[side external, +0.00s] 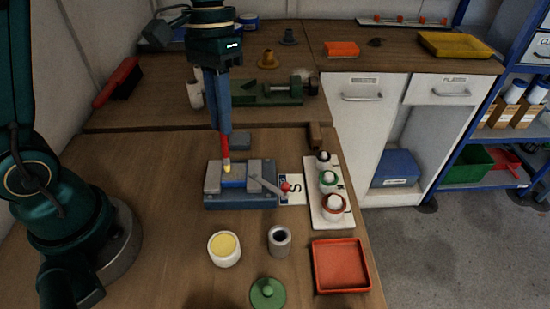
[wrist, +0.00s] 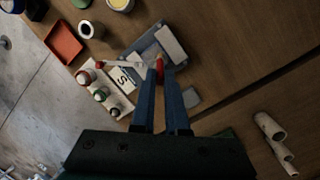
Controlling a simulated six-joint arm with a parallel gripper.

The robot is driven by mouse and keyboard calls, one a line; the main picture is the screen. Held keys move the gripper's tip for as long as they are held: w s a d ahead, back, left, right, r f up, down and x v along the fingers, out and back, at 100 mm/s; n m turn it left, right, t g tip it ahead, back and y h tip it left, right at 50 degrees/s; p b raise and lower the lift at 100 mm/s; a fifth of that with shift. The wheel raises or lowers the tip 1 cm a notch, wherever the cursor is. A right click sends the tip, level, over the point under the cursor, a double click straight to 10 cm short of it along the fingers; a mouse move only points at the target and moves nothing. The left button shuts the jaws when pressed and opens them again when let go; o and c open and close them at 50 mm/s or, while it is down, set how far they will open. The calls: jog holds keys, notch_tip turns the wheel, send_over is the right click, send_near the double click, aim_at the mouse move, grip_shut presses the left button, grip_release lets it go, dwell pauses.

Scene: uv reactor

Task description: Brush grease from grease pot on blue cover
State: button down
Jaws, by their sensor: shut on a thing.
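My gripper (side external: 225,131) is shut on a red brush (side external: 226,146) with a pale yellowish tip, held upright, pointing down. The brush also shows between the fingers in the wrist view (wrist: 159,66). The blue cover (side external: 234,183) lies between the grey jaws of a vise (side external: 212,178). The brush tip is right at the cover's far edge; I cannot tell whether it touches. The grease pot (side external: 224,249), white with yellow grease, stands open in front of the vise, apart from my gripper.
A grey hollow cylinder (side external: 279,241), a green knobbed lid (side external: 267,293) and an empty red tray (side external: 341,266) stand in front. A white rack (side external: 334,212) with several capped items is right of the vise. A green fixture (side external: 265,93) stands behind. The table left of the vise is clear.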

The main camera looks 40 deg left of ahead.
jog(key=shift+s+d, duration=0.1)
jog(key=shift+d, duration=0.05)
jog(key=shift+s+d, duration=0.15)
dwell(0.4)
jog(key=shift+s+d, duration=0.25)
jog(key=shift+s, duration=0.05)
jog(key=shift+w+d, duration=0.3)
jog(key=shift+w, duration=0.1)
dwell(0.8)
jog(key=shift+w+d, duration=0.15)
jog(key=shift+d, duration=0.05)
jog(key=shift+w+d, duration=0.25)
dwell(0.4)
jog(key=shift+w+a, duration=0.35)
dwell(0.5)
jog(key=shift+w+a, duration=0.15)
jog(key=shift+a, duration=0.05)
jog(key=shift+w+a, duration=0.25)
dwell(0.4)
